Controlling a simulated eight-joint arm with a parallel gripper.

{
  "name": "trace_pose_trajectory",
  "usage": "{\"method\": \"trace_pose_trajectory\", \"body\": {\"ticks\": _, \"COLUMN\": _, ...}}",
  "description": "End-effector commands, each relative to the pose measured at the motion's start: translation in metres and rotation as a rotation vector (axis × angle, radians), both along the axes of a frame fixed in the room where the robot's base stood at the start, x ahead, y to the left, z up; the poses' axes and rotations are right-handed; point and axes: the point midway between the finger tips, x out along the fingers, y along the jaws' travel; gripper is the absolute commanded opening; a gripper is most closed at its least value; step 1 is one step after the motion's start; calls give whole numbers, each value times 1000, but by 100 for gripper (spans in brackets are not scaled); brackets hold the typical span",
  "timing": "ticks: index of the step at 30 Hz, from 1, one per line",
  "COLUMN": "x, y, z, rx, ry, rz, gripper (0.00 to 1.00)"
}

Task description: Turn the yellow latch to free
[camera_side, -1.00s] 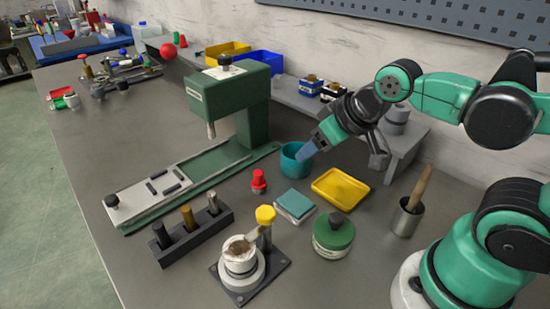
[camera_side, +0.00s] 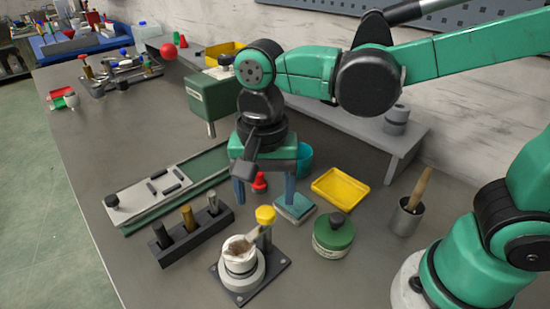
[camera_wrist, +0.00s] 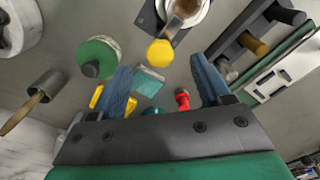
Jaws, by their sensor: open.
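The yellow latch (camera_side: 265,214) is a yellow knob on top of a short post at the back right of a round fixture (camera_side: 240,262) on a dark square plate. In the wrist view the yellow latch (camera_wrist: 160,52) shows as a yellow disc near the upper middle, between the directions of the two fingers. My gripper (camera_side: 265,192) points down with its blue fingers spread, behind and above the latch. In the wrist view my gripper (camera_wrist: 160,70) is open, with nothing held between the fingers. I cannot tell the exact height gap.
A teal block (camera_side: 295,206) and a red piece (camera_side: 259,182) lie under the gripper. A green round pot (camera_side: 333,238) stands right of the latch. A rack of pegs (camera_side: 188,232) stands to the left. A yellow tray (camera_side: 341,187) is farther right.

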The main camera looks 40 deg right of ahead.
Motion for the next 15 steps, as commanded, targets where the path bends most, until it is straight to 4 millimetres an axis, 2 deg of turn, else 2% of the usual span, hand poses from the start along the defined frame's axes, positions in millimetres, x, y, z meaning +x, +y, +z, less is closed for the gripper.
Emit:
{"method": "trace_pose_trajectory", "body": {"ticks": 6, "x": 0, "y": 0, "z": -24, "rx": 1, "ry": -1, "rz": 1, "gripper": 70}}
{"method": "trace_pose_trajectory", "body": {"ticks": 15, "x": 0, "y": -1, "z": -33, "rx": 1, "ry": -2, "rz": 1, "gripper": 70}}
